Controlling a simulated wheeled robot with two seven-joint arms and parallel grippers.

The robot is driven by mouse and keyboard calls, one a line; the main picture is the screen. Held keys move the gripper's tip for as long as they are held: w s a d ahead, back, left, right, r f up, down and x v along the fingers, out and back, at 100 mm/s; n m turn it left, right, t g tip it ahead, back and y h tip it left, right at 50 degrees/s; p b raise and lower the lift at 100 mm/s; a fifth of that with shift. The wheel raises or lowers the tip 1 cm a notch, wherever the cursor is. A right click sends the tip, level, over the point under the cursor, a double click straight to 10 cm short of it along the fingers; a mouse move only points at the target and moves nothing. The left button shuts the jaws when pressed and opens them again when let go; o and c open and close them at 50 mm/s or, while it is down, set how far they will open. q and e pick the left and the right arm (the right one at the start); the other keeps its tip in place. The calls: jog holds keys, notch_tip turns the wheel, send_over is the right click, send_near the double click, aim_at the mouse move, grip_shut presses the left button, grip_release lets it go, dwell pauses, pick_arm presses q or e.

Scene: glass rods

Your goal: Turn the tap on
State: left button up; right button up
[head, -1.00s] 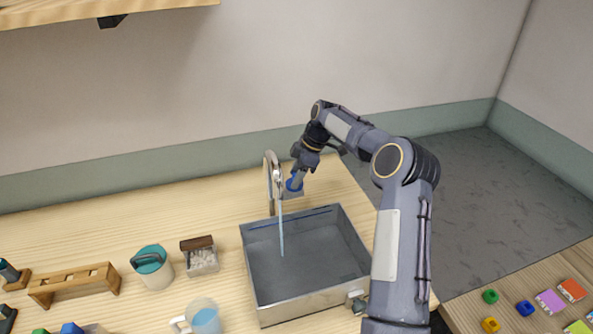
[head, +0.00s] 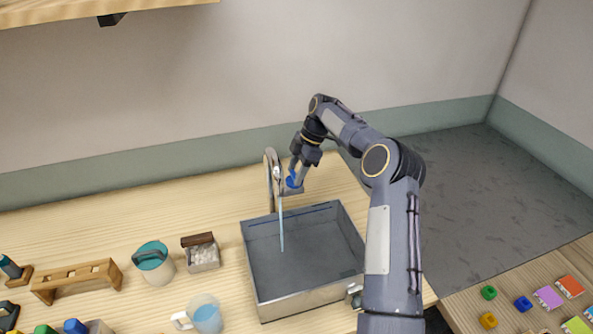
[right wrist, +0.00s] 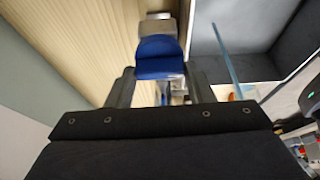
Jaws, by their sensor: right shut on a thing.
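The tap (head: 270,180) is a tall curved metal spout at the back left of the grey sink (head: 330,215). A thin light-blue stream (head: 281,225) runs from the spout down into the sink, and it also shows in the right wrist view (right wrist: 228,60). The blue tap handle (head: 291,182) sits just right of the spout. In the right wrist view the handle (right wrist: 160,57) lies between my two fingers. My right gripper (head: 297,172) reaches down from above and is shut on the handle. My left gripper is out of view.
A teal-lidded jar (head: 155,265), a small box with white bits (head: 204,257), a jug of blue liquid (head: 205,318) and a wooden rack (head: 75,280) stand left of the sink. Coloured blocks lie on the side table at right. The counter behind the sink is mostly clear.

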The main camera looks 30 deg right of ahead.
jog(key=o, duration=1)
jog(key=shift+r, duration=0.15)
jog(key=shift+d+r, duration=0.2)
jog(key=shift+r, duration=0.1)
jog(key=v, duration=0.7)
jog(key=shift+a, duration=0.1)
